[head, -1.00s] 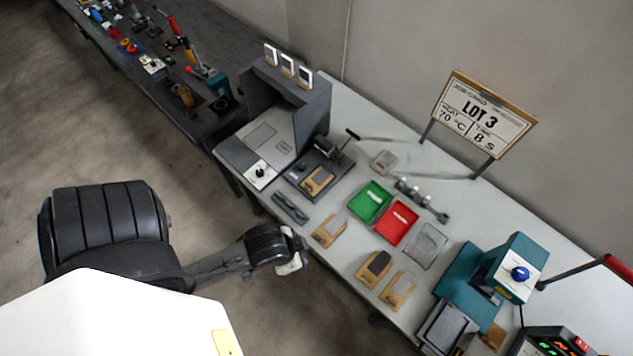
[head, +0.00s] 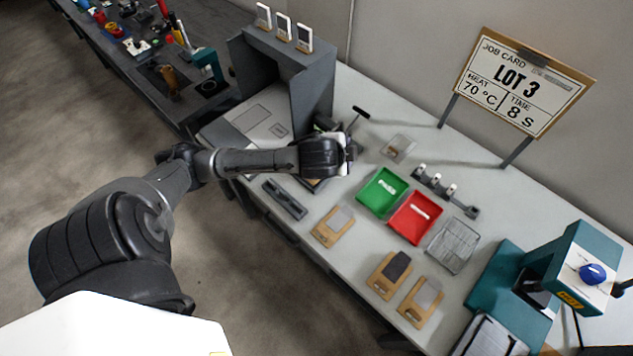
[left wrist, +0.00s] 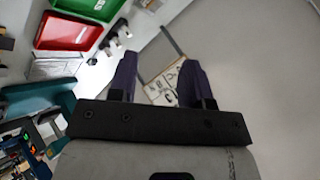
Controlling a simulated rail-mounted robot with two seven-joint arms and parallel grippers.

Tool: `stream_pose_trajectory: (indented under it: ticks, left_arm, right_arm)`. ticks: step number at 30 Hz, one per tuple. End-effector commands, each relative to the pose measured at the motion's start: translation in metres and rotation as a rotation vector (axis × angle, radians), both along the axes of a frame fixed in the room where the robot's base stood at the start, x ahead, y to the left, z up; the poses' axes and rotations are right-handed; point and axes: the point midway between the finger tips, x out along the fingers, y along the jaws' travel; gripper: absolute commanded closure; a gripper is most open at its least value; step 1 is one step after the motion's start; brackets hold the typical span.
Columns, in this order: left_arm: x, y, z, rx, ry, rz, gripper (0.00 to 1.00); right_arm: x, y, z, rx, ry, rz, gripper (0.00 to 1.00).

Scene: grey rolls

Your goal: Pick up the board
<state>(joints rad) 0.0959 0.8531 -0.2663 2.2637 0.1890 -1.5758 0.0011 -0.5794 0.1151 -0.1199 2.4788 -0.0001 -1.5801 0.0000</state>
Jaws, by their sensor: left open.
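Several tan boards with grey or dark pads lie on the table in the head view: one with a light pad (head: 325,234), one with a dark pad (head: 381,285) and one with a light pad (head: 413,311). Another board in the dark fixture is now mostly hidden behind my left arm. My left gripper (head: 346,157) is above the fixture area, with its jaws hard to make out there. In the left wrist view the left gripper's fingers (left wrist: 157,76) are apart, with no board between them. My right gripper is not in view.
A green tray (head: 369,204) and a red tray (head: 403,232) sit right of my gripper, beside a wire basket (head: 435,258). A grey shelf unit (head: 312,95) stands behind the arm. The job card (head: 525,82) and a teal press (head: 500,285) are further right.

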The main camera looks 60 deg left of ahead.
Motion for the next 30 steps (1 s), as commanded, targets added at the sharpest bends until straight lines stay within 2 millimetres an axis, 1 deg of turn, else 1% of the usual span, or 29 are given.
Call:
stream_pose_trajectory:
  ticks: [1,4,5,6,7,9,11,12,14,16,19,21,24,27,30]
  left_arm:
    - [0.010,0.027,-0.021,0.037,0.026,0.024,0.55]
    - [0.018,0.071,-0.034,0.015,0.081,0.128,0.55]
    - [0.018,0.085,-0.039,-0.006,0.097,0.178,0.55]
    - [0.017,0.105,-0.043,-0.047,0.114,0.261,0.55]
    - [0.014,0.119,-0.048,-0.088,0.128,0.335,0.55]
    - [0.005,0.139,-0.053,-0.187,0.151,0.497,0.55]
    - [-0.004,0.150,-0.061,-0.272,0.168,0.635,0.55]
    - [-0.009,0.155,-0.067,-0.333,0.173,0.732,0.55]
    - [-0.015,0.158,-0.077,-0.428,0.177,0.879,0.55]
    - [-0.021,0.157,-0.089,-0.542,0.176,1.061,0.55]
    - [-0.027,0.153,-0.099,-0.694,0.158,1.337,0.55]
    - [-0.029,0.149,-0.102,-0.784,0.133,1.526,0.55]
    - [-0.031,0.139,-0.104,-0.880,0.090,1.755,0.55]
    - [-0.032,0.134,-0.104,-0.938,0.032,1.945,0.55]
    - [-0.032,0.133,-0.104,-0.970,-0.041,2.087,0.55]
  right_arm:
    - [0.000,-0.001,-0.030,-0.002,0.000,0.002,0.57]
    - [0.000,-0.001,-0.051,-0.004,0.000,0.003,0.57]
    - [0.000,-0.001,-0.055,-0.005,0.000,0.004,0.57]
    - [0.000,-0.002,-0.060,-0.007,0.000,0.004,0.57]
    - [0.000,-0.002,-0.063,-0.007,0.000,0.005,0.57]
    - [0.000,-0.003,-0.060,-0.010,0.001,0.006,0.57]
    - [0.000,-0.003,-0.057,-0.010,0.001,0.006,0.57]
    - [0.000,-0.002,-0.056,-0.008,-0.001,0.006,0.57]
    - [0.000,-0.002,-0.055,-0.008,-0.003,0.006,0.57]
    - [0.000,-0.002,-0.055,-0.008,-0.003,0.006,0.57]
    - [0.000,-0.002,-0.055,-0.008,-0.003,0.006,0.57]
    - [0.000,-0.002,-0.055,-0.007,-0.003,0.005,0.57]
    - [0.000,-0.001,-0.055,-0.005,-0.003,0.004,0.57]
    - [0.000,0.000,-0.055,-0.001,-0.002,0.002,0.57]
    - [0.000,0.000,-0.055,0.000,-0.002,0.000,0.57]
